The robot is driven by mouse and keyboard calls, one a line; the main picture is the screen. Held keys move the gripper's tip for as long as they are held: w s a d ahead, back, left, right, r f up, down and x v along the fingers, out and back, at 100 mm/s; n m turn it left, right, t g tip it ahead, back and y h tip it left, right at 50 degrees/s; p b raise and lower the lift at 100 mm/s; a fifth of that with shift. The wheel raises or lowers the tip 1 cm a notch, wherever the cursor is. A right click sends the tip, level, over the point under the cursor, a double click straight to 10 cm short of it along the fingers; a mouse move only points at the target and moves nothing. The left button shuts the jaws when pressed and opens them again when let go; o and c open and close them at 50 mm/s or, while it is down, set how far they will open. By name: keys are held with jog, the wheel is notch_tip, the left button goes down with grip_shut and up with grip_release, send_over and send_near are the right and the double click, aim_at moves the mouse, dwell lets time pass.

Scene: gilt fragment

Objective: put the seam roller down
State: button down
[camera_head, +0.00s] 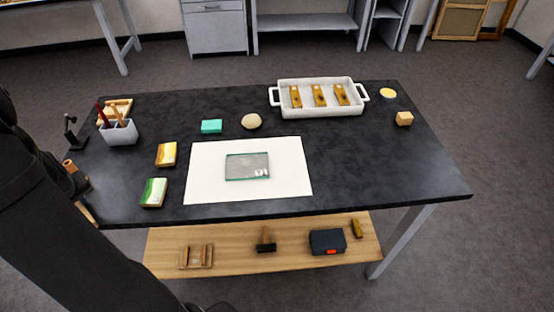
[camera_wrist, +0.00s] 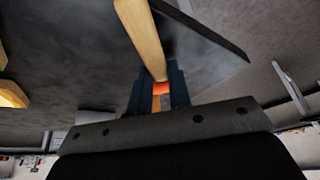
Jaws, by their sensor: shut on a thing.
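In the wrist view my gripper (camera_wrist: 157,92) is shut on the seam roller (camera_wrist: 143,38). A pale wooden handle runs away from the dark blue fingers, with an orange part between them. The dark tabletop (camera_wrist: 80,50) shows beyond it; I cannot tell the gap between them. In the head view my black arm covers the left side and the gripper cannot be made out. Brown wooden pieces show beside the arm at the table's left edge; I cannot tell whether they belong to the roller.
On the table (camera_head: 410,165) a small black stand (camera_head: 70,130) and a grey tool holder (camera_head: 120,133) are at the left. A glass pane (camera_head: 245,168) lies on white paper (camera_head: 290,185). A white tray (camera_head: 322,110) is at the back. The right front is clear.

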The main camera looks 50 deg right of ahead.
jog(key=shift+d, duration=0.1)
